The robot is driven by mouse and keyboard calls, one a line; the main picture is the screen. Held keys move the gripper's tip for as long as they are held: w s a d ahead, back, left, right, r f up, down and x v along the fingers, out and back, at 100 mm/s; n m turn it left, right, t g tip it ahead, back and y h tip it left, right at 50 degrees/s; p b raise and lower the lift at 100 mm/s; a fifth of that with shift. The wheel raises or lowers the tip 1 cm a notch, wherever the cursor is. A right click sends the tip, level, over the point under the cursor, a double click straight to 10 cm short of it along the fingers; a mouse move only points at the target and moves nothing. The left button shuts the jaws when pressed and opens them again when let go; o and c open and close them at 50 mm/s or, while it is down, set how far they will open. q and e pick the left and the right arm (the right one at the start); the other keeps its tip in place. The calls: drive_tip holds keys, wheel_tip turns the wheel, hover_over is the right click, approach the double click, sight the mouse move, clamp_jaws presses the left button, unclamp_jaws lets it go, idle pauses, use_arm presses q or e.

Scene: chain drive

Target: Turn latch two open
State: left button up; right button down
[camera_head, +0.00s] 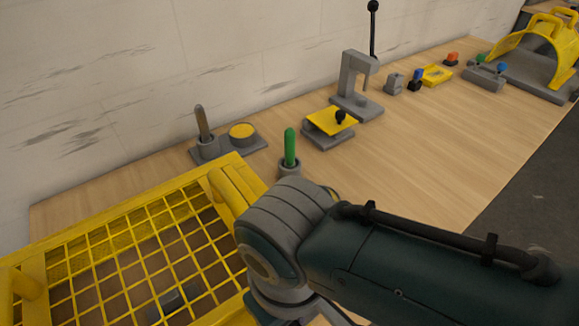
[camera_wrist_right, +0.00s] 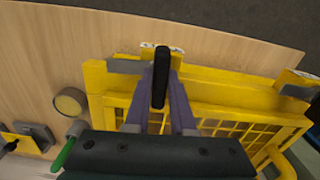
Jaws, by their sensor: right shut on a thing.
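The yellow mesh guard (camera_head: 128,212) fills the lower left of the head view and also shows in the right wrist view (camera_wrist_right: 210,88). In the right wrist view, a black latch handle (camera_wrist_right: 161,62) lies across the guard's edge, beside a grey block (camera_wrist_right: 125,66) and a small white label (camera_wrist_right: 148,46). The label is too small to read. My right gripper (camera_wrist_right: 161,84) is shut on this handle, with one finger on each side. A second grey latch part (camera_wrist_right: 297,92) sits farther right on the same edge. My right arm hides the gripper and latches in the head view. My left gripper is not in view.
A green rod (camera_head: 289,148) stands close to my right wrist. A grey post (camera_head: 203,124) and yellow disc (camera_head: 242,130) share a base behind the guard. A grey press (camera_head: 357,82) and small blocks stand along the wall.

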drive_tip(key=shift+m, duration=0.5)
drive_tip(key=c, duration=0.8)
unclamp_jaws()
drive_tip(key=shift+o, duration=0.2)
drive_tip(key=shift+r, duration=0.1)
drive_tip(key=shift+r+p, duration=0.3)
drive_tip(key=shift+p, duration=0.05)
wheel_tip(320, 180, up, 9)
drive_tip(key=p, duration=0.3)
drive_tip(key=shift+r, duration=0.1)
